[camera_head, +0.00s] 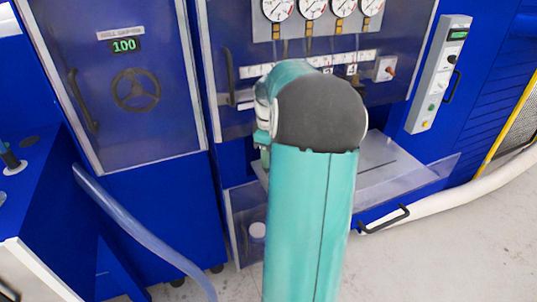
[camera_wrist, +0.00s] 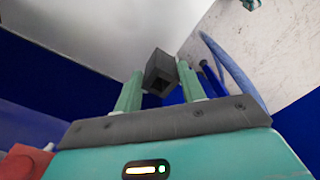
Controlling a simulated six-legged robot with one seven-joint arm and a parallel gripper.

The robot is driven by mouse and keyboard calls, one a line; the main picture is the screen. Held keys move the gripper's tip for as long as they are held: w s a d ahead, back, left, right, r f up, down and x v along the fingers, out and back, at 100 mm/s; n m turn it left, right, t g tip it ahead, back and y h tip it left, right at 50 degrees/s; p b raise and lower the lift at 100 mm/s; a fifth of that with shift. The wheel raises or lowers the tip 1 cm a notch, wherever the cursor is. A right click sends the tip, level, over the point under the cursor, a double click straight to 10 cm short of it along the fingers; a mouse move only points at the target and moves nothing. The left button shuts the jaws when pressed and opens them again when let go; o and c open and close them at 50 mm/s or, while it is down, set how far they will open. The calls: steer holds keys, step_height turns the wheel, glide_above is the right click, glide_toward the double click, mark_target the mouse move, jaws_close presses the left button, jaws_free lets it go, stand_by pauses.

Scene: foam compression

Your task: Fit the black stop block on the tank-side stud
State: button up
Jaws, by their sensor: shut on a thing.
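The black stop block (camera_wrist: 161,68) shows in the wrist view between the two green fingers of my gripper (camera_wrist: 160,86). My gripper is shut on it. The block has a dark opening in its lower face, toward the camera. A row of small white labels (camera_head: 262,71) runs below the gauges on the machine front, with small dark parts (camera_head: 353,75) beside my arm. I cannot tell which of these, if any, is the tank-side stud.
Several round gauges (camera_head: 313,9) sit above the labels. A clear-sided tray (camera_head: 405,178) juts out below, behind my arm. A grey control box (camera_head: 438,75) stands at the right. A door with a handwheel (camera_head: 135,90) is at the left. A pale hose (camera_head: 470,190) lies on the floor.

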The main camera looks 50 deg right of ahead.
steer(key=shift+f, duration=1.75)
steer(key=o, duration=1.2)
steer(key=shift+c, duration=0.2)
step_height(320, 180, up, 14)
steer(key=shift+f, duration=0.1)
